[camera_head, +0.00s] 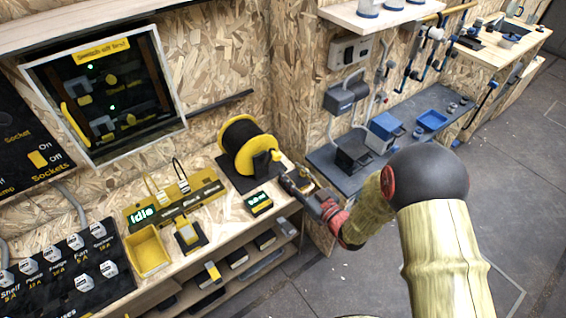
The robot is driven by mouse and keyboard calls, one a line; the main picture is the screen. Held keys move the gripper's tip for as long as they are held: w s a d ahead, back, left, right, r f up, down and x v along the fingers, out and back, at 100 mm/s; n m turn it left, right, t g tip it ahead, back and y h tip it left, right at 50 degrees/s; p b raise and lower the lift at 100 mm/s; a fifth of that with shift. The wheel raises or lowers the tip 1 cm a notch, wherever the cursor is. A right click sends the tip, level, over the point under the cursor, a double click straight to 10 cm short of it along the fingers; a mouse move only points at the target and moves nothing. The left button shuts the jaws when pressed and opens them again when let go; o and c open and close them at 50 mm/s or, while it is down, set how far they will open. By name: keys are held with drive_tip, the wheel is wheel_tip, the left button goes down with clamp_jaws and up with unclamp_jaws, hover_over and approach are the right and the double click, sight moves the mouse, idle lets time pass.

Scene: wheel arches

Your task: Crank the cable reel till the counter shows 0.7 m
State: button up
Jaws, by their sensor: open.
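The cable reel (239,146), a black drum between yellow flanges, stands on a black base at the right end of the wooden bench. A yellow part (262,146) sticks out on its right side; it may be the crank, but I cannot make out a handle clearly. A small counter (259,203) with green digits, too small to read surely, sits in front of the reel. My gripper (291,181) is open, just right of the reel and low near the bench edge. Its fingertips are small and dark, and I see nothing between them.
A framed cabinet (105,92) hangs behind. A grey shelf (350,177) with boxes stands to the right. The floor at right is clear.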

sight(278, 159)
drive_tip(key=b+x, duration=0.1)
drive_tip(key=x, duration=0.5)
drive_tip(key=shift+w+a, duration=0.2)
drive_tip(key=shift+w, duration=0.05)
drive_tip(key=shift+c, duration=0.9)
clamp_jaws()
